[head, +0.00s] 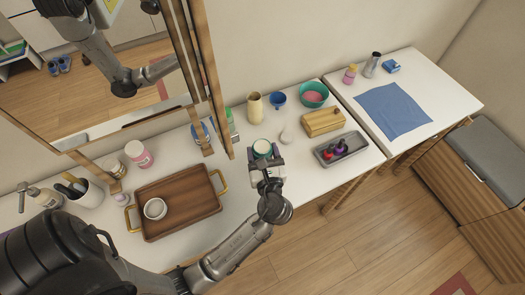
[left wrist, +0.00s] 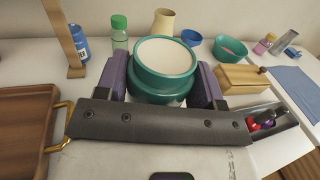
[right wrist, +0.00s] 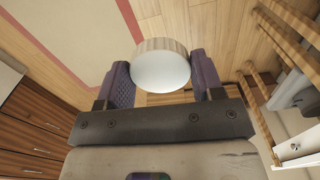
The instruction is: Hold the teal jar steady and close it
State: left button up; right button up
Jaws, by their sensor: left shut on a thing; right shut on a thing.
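The teal jar (head: 262,147) stands on the white counter, upright, with no lid on it. Its round white top shows inside a teal rim in the left wrist view (left wrist: 164,80). My left gripper (head: 266,161) is shut around the jar, one finger on each side. My right gripper (right wrist: 162,72) is shut on a round lid (right wrist: 162,68) with a pale wood-coloured side and a white face. The lid is held over the wooden floor, away from the jar. The right gripper is not directly visible in the head view.
A brown tray (head: 190,190) with brass handles and a small white bowl (head: 155,208) lies to the left. A wooden box (head: 323,121) and grey tray with small bottles (head: 342,149) stand right. A cream vase (head: 255,108) and blue cup (head: 278,99) stand behind.

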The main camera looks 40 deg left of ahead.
dwell(0.4)
